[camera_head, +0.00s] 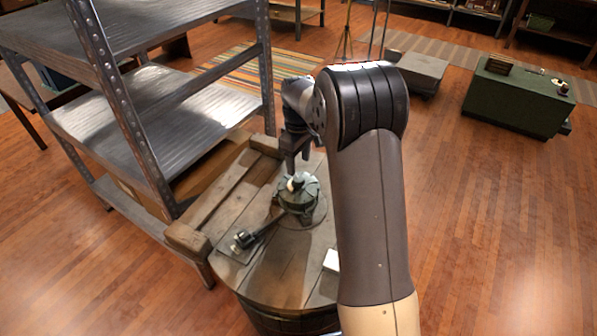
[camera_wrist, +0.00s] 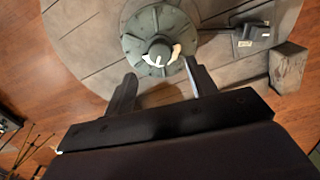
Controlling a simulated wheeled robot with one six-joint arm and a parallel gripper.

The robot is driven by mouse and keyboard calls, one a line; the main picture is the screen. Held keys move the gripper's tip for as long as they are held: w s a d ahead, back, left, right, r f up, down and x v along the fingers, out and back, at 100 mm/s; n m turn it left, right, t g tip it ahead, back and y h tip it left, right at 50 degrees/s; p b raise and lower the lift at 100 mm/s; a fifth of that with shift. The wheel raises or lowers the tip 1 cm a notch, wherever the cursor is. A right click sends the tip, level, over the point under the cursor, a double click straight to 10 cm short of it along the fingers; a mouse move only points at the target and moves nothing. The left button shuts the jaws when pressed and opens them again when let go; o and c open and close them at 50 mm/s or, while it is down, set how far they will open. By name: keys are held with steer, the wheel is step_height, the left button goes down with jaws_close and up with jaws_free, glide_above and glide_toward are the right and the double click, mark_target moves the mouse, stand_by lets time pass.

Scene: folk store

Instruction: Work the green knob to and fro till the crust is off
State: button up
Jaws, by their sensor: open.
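A dull green round housing (camera_head: 298,195) stands on a round wooden barrel top, and it also shows in the wrist view (camera_wrist: 140,28). A dark green knob (camera_wrist: 159,51) sits at its middle. Pale off-white crust (camera_wrist: 176,51) lies beside the knob, and it shows as a light patch in the head view (camera_head: 290,186). My gripper (camera_wrist: 162,75) is open and empty. In the wrist view its two fingers stand apart, near the housing's lower rim. In the head view my gripper (camera_head: 292,162) is just above the knob, partly hiding it. I cannot tell whether the fingers touch anything.
A dark arm runs from the housing to a small black box (camera_head: 243,239) on the barrel top (camera_head: 275,265). A wooden crate or pallet (camera_head: 215,195) and metal shelving (camera_head: 145,115) stand close on the left. A white item (camera_head: 331,260) lies near my arm. Open floor is right.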

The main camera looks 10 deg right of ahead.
mark_target(298, 178)
steer(key=shift+r, duration=2.25)
steer(key=shift+a, duration=0.1)
